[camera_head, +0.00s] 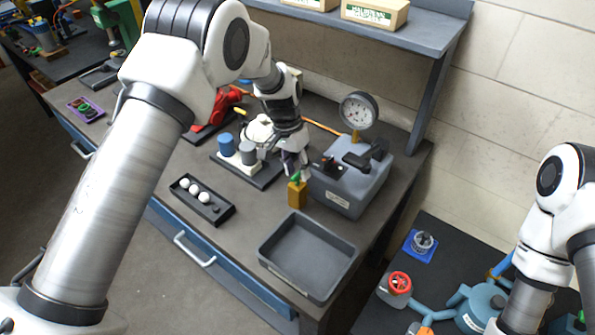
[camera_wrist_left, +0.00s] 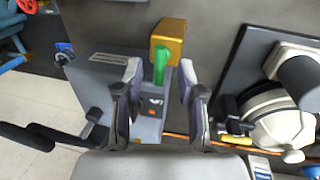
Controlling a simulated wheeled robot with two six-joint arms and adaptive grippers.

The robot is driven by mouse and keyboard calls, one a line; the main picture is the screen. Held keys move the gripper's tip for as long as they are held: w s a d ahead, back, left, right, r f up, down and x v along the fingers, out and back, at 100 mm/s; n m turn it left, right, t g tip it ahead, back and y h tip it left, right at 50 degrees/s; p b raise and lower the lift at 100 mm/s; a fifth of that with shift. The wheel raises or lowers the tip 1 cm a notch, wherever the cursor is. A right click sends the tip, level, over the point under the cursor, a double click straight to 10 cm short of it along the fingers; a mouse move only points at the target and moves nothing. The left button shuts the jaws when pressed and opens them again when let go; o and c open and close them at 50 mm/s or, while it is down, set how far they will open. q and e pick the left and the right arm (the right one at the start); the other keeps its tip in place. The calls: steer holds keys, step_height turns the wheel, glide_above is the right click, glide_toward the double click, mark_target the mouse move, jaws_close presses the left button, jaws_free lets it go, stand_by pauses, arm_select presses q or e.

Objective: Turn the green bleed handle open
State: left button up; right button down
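The green bleed handle (camera_head: 296,177) sits on a brass-coloured block (camera_head: 297,195) at the front corner of a grey gauge box (camera_head: 345,195). In the left wrist view the green handle (camera_wrist_left: 160,65) stands out from the brass block (camera_wrist_left: 170,35) toward the gripper. My left gripper (camera_head: 291,160) is above and beside the block. In the left wrist view the left gripper (camera_wrist_left: 159,70) is open, with one finger on each side of the handle and gaps between. Whether a finger touches it cannot be told. My right gripper is out of view; only the right arm shows.
A pressure gauge (camera_head: 359,111) rises behind the box. An empty grey tray (camera_head: 262,257) lies in front of the block. A dark tray with white balls (camera_head: 203,197) and a motor stand with blue and grey cylinders (camera_head: 226,145) are to the left. A shelf (camera_head: 425,38) hangs above.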

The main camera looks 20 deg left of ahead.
arm_select(q)
step_height(320, 180, up, 11)
steer(key=a, duration=0.2)
steer(key=shift+w+f, duration=0.2)
steer(key=shift+w, duration=0.15)
